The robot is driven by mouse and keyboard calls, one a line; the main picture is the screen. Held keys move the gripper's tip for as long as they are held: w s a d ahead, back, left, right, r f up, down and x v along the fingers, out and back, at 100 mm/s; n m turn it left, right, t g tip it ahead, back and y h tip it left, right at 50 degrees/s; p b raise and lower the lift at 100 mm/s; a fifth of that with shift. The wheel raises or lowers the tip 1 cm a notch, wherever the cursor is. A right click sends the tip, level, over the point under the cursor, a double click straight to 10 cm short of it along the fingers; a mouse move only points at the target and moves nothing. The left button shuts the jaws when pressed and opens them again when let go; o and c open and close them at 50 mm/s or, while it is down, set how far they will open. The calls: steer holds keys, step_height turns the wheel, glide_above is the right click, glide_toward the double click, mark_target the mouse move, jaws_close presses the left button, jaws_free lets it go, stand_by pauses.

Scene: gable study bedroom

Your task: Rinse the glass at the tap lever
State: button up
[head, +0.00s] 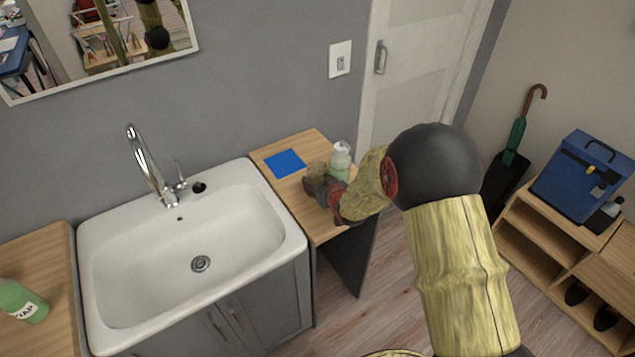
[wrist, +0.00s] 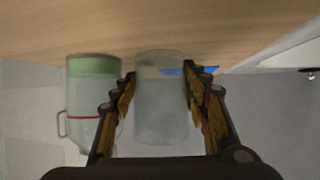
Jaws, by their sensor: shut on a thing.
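The clear glass (wrist: 160,115) stands between the two fingers of my gripper (wrist: 159,75) in the wrist view, and the fingers are shut on its sides. In the head view my gripper (head: 322,190) is over the wooden counter right of the sink, and it hides most of the glass. I cannot tell whether the glass touches the counter. The tap lever (head: 180,174) stands at the sink's back rim, just right of the curved chrome tap (head: 147,165), well left of my gripper. I see no water running.
The white sink (head: 130,287) is empty. A blue square (head: 285,163) lies on the right counter (head: 303,145). A bottle with green contents (head: 340,158) stands close behind my gripper; it is beside the glass in the wrist view (wrist: 92,92). A green soap bottle (head: 22,300) is far left.

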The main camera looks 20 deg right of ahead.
steer(key=o, duration=1)
steer(key=shift+f, duration=0.15)
steer(key=shift+o, duration=0.2)
steer(key=shift+r, duration=0.25)
steer(key=p+v, duration=0.3)
steer(key=v, duration=0.8)
steer(key=shift+s+d+r, duration=0.1)
steer(key=shift+s+r, duration=0.05)
steer(key=shift+s, duration=0.2)
steer(key=s+d+r+m+g+h, duration=0.1)
steer(key=s+r+g, duration=0.1)
steer(key=s+r, duration=0.4)
steer(key=s+r+g+h, duration=0.1)
steer(key=s+r, duration=0.3)
steer(key=r, duration=0.5)
steer(key=s+a+r+g, duration=0.1)
steer(key=s+r, duration=0.2)
steer(key=s, duration=0.7)
steer(key=s+a+r+g, duration=0.2)
steer(key=s+r, duration=0.1)
steer(key=s, duration=0.7)
steer(key=shift+g+y, duration=0.3)
steer(key=shift+y, duration=0.1)
